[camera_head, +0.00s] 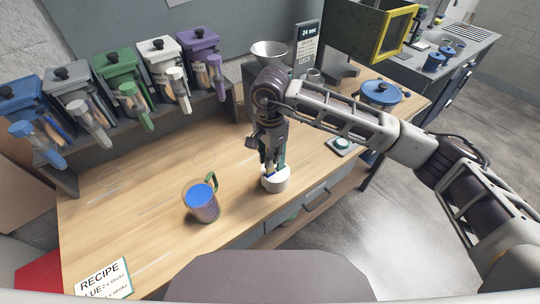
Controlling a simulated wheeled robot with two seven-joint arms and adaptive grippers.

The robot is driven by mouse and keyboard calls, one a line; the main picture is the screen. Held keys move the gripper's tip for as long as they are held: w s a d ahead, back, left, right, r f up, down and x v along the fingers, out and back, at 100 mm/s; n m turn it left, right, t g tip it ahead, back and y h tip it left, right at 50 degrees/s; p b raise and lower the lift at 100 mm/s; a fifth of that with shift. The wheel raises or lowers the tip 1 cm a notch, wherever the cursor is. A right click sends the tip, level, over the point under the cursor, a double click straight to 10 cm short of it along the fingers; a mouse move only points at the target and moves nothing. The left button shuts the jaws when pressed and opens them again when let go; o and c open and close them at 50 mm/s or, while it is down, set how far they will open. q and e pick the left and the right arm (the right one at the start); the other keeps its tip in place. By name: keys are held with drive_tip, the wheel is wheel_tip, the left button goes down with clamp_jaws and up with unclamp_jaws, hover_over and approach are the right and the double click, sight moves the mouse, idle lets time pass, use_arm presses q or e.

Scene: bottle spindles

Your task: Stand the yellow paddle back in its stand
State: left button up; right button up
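I cannot make out a yellow paddle; if it is here, it is hidden or too small to tell. A short white round holder (276,184), perhaps the stand, is on the wooden counter near its front edge. My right gripper (271,165) points down right over this holder, with its fingertips at or just inside the rim. Narrow green and blue parts show beside the fingers, and I cannot tell what they belong to. Whether the fingers are shut on something is not clear. My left gripper is not in view.
A clear mug with blue contents (201,201) stands left of the holder. Several lidded dispensers (121,75) line a grey rack at the back left. The counter's middle left is clear.

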drive_tip(key=o, duration=0.4)
drive_tip(key=shift+c, duration=0.2)
drive_tip(key=shift+r, duration=6)
